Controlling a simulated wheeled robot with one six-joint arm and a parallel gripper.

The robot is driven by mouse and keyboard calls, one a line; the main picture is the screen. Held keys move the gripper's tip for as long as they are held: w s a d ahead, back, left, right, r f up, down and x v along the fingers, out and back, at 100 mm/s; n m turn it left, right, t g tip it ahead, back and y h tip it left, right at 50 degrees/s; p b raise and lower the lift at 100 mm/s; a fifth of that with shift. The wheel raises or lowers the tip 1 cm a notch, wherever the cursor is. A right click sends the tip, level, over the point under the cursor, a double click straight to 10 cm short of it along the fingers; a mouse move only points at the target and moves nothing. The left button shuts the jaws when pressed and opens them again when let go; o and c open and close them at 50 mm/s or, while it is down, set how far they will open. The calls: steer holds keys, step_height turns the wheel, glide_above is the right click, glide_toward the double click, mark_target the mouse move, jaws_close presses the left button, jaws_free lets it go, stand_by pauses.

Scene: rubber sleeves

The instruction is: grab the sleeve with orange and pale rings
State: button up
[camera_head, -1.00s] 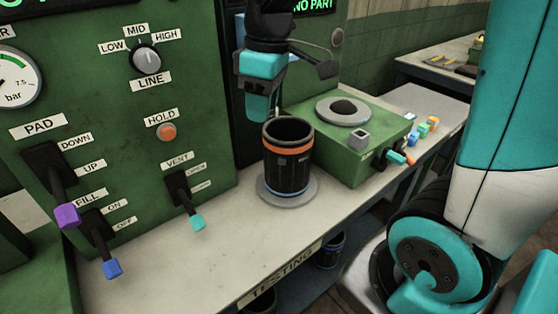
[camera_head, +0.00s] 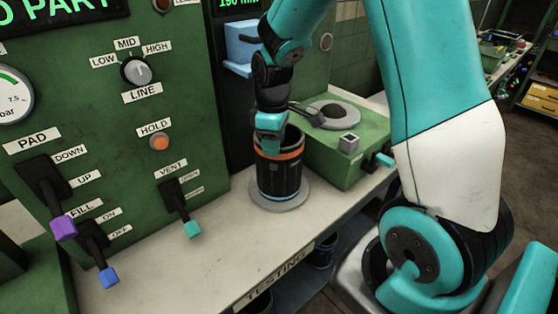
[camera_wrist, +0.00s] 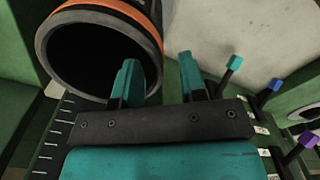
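A black sleeve (camera_head: 281,180) with an orange ring near its top and a pale bluish ring near its bottom stands upright on a round grey disc (camera_head: 293,202) on the bench. My gripper (camera_head: 269,149) points down at the sleeve's near-left rim and hides part of it in the head view. In the wrist view my gripper (camera_wrist: 158,72) is open, with a clear gap between its fingers. There the sleeve (camera_wrist: 60,22) shows its dark open mouth at upper left. The left finger overlaps the mouth and the right finger is outside the rim. I cannot tell whether either touches it.
A green panel with purple (camera_head: 64,229), blue (camera_head: 108,278) and teal (camera_head: 193,229) lever knobs stands left of the sleeve. A green box (camera_head: 345,150) with a round top plate stands close behind right. The bench front marked TESTING (camera_head: 275,275) is clear.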

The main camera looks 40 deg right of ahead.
mark_target(279, 162)
steer(key=shift+w+f+p, duration=0.1)
steer(key=shift+f+p, duration=0.7)
steer(key=shift+f, duration=1.6)
jaws_close()
steer(key=shift+r, duration=0.1)
